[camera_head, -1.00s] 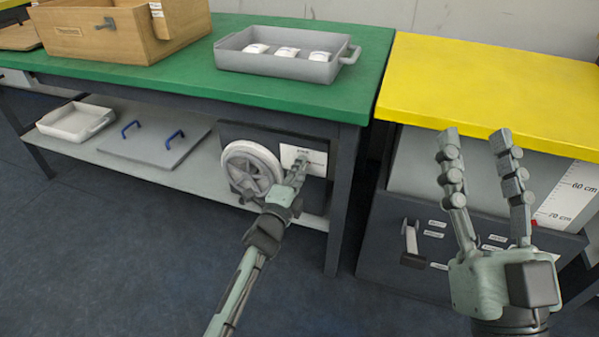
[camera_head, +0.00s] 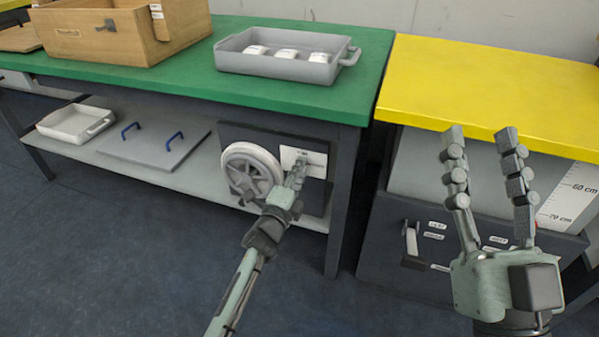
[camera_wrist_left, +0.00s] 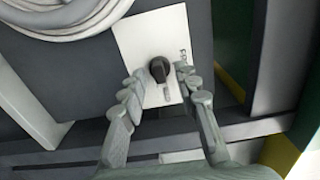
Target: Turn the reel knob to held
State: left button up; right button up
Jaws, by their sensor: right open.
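The reel knob (camera_wrist_left: 159,68) is a small dark knob on a white label plate (camera_wrist_left: 137,40), seen in the left wrist view. The plate also shows in the head view (camera_head: 316,160), beside the grey reel (camera_head: 250,172) on a dark panel under the green table. My left gripper (camera_wrist_left: 160,77) has its fingers apart, one on each side of the knob; I cannot tell whether they touch it. In the head view the left gripper (camera_head: 297,172) hides the knob. My right gripper (camera_head: 481,135) is open and empty in front of the yellow-topped cabinet.
A grey tray (camera_head: 270,66) with white rolls and a wooden box (camera_head: 100,40) stand on the green table (camera_head: 200,82). The shelf below holds a white tray (camera_head: 100,128) and a grey lid with blue handles (camera_head: 150,150). The yellow-topped cabinet (camera_head: 480,80) is at right.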

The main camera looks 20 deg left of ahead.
pick_arm(q)
jog(key=s, duration=1.2)
jog(key=shift+a, duration=0.2)
